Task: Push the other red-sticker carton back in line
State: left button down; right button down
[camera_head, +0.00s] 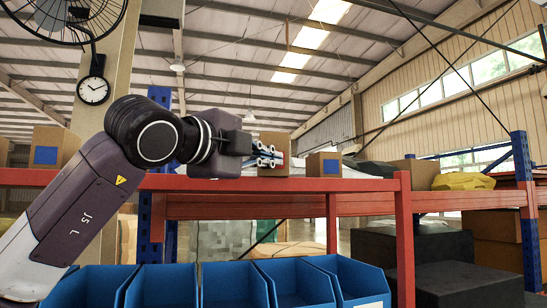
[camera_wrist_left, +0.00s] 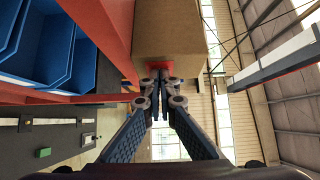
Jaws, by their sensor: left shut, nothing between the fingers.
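My left gripper (camera_head: 272,158) is shut and empty at the front of the red shelf beam. A brown carton (camera_head: 275,139) shows partly behind its fingers. In the left wrist view, this carton (camera_wrist_left: 172,35) fills the top middle, and its red sticker (camera_wrist_left: 150,67) shows beside the fingertips. The closed fingertips (camera_wrist_left: 158,72) are at the sticker; I cannot tell whether they touch it. My right gripper is not in view.
Cartons with blue stickers stand on the shelf at left (camera_head: 66,143) and right (camera_head: 313,164). The red beam (camera_head: 360,185) runs below them. Blue bins (camera_head: 235,285) sit lower in front. A yellow bundle (camera_head: 462,181) lies farther right. A blue post (camera_head: 525,200) stands at right.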

pick_arm(q)
jog(key=w, duration=0.2)
jog(key=w+a+p, duration=0.1)
jog(key=w, duration=0.4)
jog(key=shift+w+a+f, duration=0.1)
jog(key=shift+w+a, duration=0.1)
jog(key=shift+a, duration=0.05)
jog(key=shift+s, duration=0.1)
